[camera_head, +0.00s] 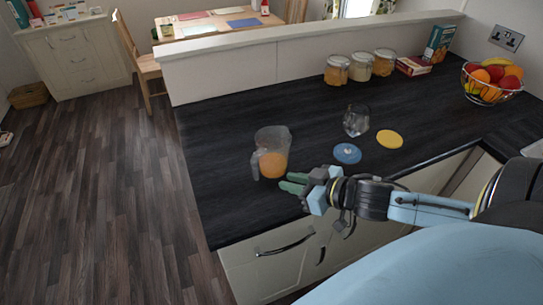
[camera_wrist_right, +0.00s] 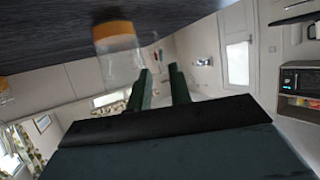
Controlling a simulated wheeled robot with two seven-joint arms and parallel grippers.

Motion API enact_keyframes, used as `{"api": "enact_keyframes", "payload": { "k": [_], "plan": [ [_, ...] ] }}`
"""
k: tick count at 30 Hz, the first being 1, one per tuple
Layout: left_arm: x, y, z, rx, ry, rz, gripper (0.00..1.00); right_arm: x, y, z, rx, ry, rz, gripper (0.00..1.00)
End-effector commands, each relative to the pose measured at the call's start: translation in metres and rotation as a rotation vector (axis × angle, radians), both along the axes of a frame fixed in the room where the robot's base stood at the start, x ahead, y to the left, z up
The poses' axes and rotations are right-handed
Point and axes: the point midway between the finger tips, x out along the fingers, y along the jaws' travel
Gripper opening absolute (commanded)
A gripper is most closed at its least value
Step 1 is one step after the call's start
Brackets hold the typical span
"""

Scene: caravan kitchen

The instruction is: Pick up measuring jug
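The measuring jug (camera_head: 271,153) is clear, with orange liquid in its lower part. It stands upright on the dark counter, its handle toward the lower left. My right gripper (camera_head: 287,182) is just to the right of and nearer than the jug, low over the counter. Its two green fingers are apart with nothing between them. In the right wrist view the jug (camera_wrist_right: 117,55) appears inverted, left of the fingers (camera_wrist_right: 160,68). Whether a finger touches it is unclear. My left gripper is out of view.
Right of the jug are a blue disc (camera_head: 347,153), a clear glass (camera_head: 356,120) and a yellow disc (camera_head: 389,139). Several jars (camera_head: 360,66), boxes (camera_head: 439,43) and a fruit bowl (camera_head: 491,82) stand farther back. The counter left of and behind the jug is clear.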

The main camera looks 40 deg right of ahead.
Motion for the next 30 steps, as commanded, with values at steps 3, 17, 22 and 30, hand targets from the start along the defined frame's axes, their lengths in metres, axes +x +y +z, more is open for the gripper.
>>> {"api": "enact_keyframes", "payload": {
  "k": [3,17,22,30],
  "plan": [
    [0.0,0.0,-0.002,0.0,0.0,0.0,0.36,0.012,0.004,-0.004,0.002,-0.005,0.001,0.2],
    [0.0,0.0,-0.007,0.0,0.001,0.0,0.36,0.061,0.019,-0.025,0.001,-0.002,-0.002,0.2],
    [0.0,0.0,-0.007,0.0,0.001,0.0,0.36,0.067,0.021,-0.029,-0.001,0.001,-0.001,0.2],
    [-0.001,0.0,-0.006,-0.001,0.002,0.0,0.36,0.087,0.026,-0.034,-0.002,-0.003,-0.001,0.2]
  ]
}}
